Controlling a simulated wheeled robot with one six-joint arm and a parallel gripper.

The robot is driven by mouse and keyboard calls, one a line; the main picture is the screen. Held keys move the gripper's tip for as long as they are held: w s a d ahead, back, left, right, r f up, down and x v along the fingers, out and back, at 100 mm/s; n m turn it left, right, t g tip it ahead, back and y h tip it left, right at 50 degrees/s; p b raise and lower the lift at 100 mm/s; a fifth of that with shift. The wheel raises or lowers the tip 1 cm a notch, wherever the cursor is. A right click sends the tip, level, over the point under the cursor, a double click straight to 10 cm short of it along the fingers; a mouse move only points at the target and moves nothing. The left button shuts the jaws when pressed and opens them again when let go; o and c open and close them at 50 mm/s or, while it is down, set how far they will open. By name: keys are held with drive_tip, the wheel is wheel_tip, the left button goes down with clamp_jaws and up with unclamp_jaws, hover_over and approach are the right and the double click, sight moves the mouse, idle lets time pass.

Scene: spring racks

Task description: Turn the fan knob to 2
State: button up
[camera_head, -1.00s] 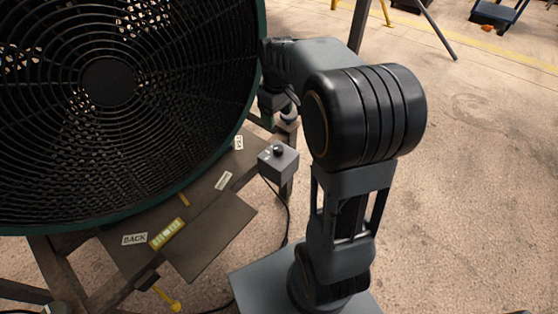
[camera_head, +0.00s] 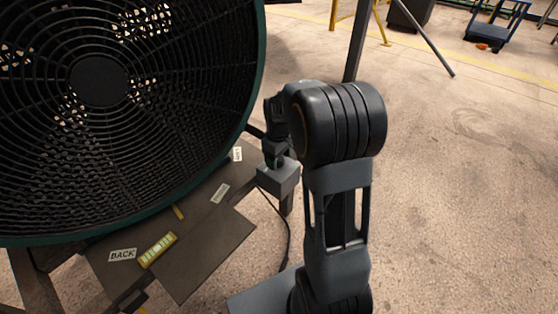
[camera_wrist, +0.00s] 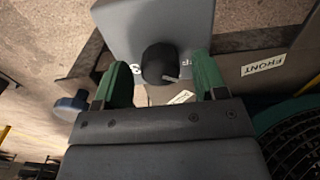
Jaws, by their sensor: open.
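The fan knob (camera_wrist: 160,64) is a black round knob on a grey control box (camera_wrist: 150,18). In the wrist view it has a light pointer mark aimed toward the lower right, and parts of the dial markings show beside it. My gripper (camera_wrist: 162,82) has green fingers, open, one on each side of the knob with gaps between. In the head view my gripper (camera_head: 275,161) is over the control box (camera_head: 280,179) and hides the knob. The large fan (camera_head: 98,82) with a dark grille and green rim fills the left of the head view.
A brown board (camera_head: 205,245) under the fan carries a yellow level (camera_head: 157,249) and a "BACK" label (camera_head: 122,255). A black cable (camera_head: 287,230) hangs below the box. A dark pole (camera_head: 357,40) stands behind my arm. Open floor lies at the right.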

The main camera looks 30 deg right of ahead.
drive_tip(key=shift+f, duration=0.4)
drive_tip(key=c, duration=0.9)
